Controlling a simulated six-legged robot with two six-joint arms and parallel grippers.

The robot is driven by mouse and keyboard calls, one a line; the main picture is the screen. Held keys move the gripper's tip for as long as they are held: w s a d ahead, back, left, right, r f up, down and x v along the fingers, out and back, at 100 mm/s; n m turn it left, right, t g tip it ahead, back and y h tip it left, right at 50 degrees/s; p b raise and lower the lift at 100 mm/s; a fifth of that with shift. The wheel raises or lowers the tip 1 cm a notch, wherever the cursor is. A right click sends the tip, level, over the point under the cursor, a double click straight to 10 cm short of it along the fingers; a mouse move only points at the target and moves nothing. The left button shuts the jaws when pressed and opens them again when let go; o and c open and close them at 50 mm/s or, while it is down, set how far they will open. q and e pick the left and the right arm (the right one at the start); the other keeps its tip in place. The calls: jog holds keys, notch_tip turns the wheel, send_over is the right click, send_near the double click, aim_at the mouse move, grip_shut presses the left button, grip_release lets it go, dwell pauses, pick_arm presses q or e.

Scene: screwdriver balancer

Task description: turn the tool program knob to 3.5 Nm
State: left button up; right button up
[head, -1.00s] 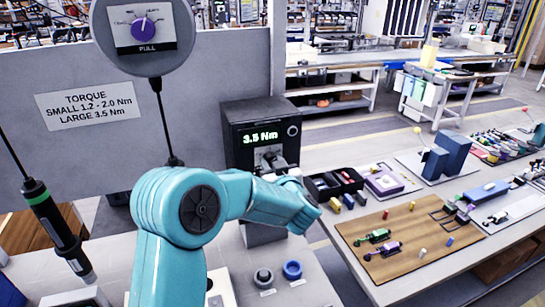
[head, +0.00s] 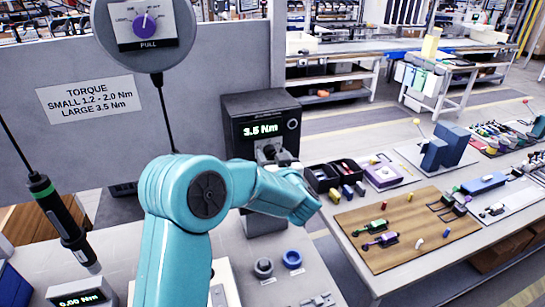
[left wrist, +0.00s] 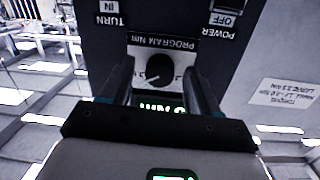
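The tool program box (head: 262,113) stands behind my left arm, and its green display (head: 261,129) reads 3.5 Nm in the head view. The black program knob (left wrist: 155,70) is on its front, under an upside-down "PROGRAM Nm" label in the left wrist view. The knob's white pointer line shows. My left gripper (left wrist: 158,82) is open, with one finger on each side of the knob and visible gaps between. In the head view the left gripper (head: 277,157) is small and partly hidden by my wrist. My right gripper is in neither view.
A screwdriver (head: 62,220) hangs at the left, near a meter reading 0.00 Nm (head: 80,298). A torque sign (head: 90,100) is on the grey panel. Bins (head: 333,174) and a wooden board (head: 405,232) are at the right.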

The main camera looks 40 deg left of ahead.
pick_arm(q)
jog(key=shift+s+d, duration=0.1)
jog(key=shift+d, duration=0.1)
jog(key=b+v, duration=0.4)
jog(key=v, duration=1.2)
